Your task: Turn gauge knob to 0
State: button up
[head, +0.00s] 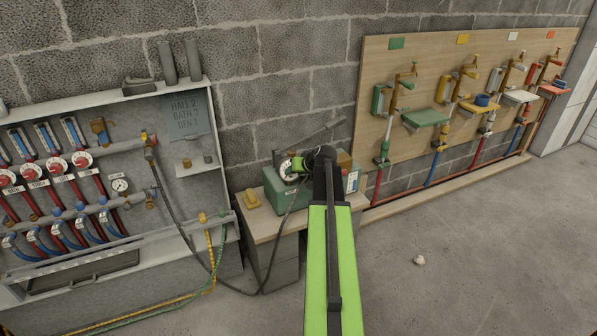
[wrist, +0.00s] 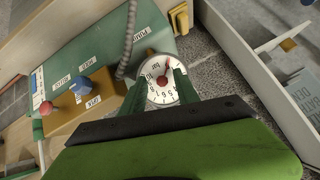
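The gauge knob is a round white dial with black numbers and a red mark near its upper right rim in the wrist view (wrist: 161,82). It is on the green box (head: 290,202), which stands on a bench. In the head view the dial (head: 288,172) is partly covered by my gripper (head: 299,165). In the wrist view my gripper's two dark green fingers (wrist: 161,88) are apart, one on each side of the dial, overlapping its edges. No contact can be made out. The number at the red mark is too small to read.
A blue knob (wrist: 80,88) and a red ball knob (wrist: 46,107) are left of the dial. A grey hose (wrist: 130,40) passes close beside it. A grey manifold cabinet (head: 225,160) stands left, a wooden panel (head: 375,80) right. The floor at right is mostly clear.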

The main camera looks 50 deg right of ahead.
jog(key=p+v, duration=1.1)
jog(key=v, duration=0.6)
jog(key=shift+p, duration=0.4)
jog(key=shift+s+r, duration=0.1)
jog(key=shift+r, duration=0.05)
